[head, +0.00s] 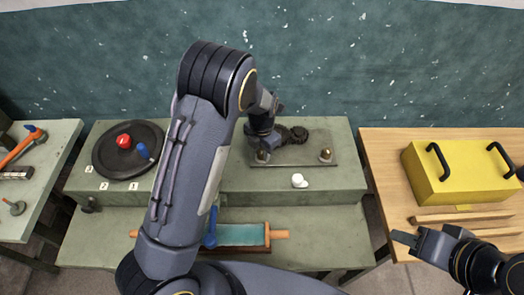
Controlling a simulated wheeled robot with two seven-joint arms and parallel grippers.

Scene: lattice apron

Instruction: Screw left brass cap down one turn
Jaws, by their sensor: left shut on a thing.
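The left brass cap (262,157) sits at the left end of a dark metal plate (293,160) on the raised part of the green bench. My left gripper (262,148) points down onto it and is shut on it, hiding most of its top. The right brass cap (326,155) stands at the plate's right end, with nothing touching it. My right gripper (403,238) is at the lower right, over the wooden table's left edge; its fingers overlap, so I cannot tell whether it is open.
Dark round knobs (293,135) stand behind the plate. A small white object (299,181) lies in front. A black disc (125,152) with a red knob (123,141) is at left. A yellow box (462,170) stands on the wooden table (385,160). My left arm hides the bench middle.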

